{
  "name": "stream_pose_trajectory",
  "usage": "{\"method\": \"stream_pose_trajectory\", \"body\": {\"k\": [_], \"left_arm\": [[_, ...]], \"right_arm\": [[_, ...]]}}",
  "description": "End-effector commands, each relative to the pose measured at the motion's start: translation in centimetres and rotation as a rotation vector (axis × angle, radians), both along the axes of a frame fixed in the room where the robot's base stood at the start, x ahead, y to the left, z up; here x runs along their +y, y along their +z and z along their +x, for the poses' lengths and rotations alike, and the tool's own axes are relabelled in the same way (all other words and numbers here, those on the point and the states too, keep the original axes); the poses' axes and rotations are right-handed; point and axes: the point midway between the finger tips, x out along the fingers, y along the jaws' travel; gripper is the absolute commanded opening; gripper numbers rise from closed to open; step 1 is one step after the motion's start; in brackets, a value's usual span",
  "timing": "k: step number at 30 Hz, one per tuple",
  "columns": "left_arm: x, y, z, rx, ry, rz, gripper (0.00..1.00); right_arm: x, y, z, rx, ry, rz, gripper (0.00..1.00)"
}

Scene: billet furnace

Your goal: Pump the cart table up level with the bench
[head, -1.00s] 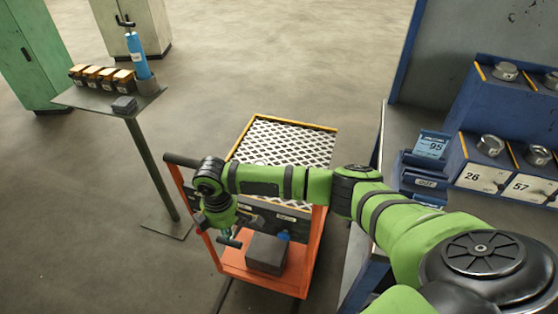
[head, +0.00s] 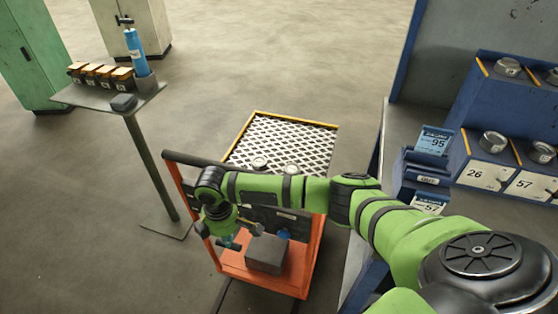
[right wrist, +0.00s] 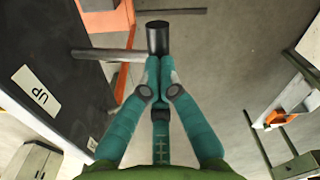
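The cart has an orange frame (head: 308,262) and a mesh-patterned table top (head: 290,140) with yellow edges, standing left of the blue bench (head: 390,150). My right gripper (head: 230,243) is low at the cart's near left side. In the right wrist view its teal fingers (right wrist: 158,68) are drawn together at the black grip (right wrist: 157,36) of the pump lever, whose grey rod (right wrist: 105,54) runs left to the cart's dark panel. An "UP" label (right wrist: 37,91) shows on that panel. My right arm hides part of the cart's near side. My left gripper is out of view.
A grey box (head: 266,253) sits on the cart's lower shelf. Two round metal pieces (head: 259,163) show at the table top's near edge. A small stand (head: 110,98) with a blue bottle is at left. The bench carries numbered bins (head: 482,174). Floor behind the cart is clear.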

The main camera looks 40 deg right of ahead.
Motion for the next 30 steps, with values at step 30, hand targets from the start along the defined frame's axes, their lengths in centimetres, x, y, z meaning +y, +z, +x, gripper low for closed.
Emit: {"method": "stream_pose_trajectory", "body": {"k": [30], "left_arm": [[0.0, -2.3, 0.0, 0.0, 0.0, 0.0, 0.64]], "right_arm": [[0.4, -4.8, -0.5, 0.004, 0.001, -0.001, 0.0]]}}
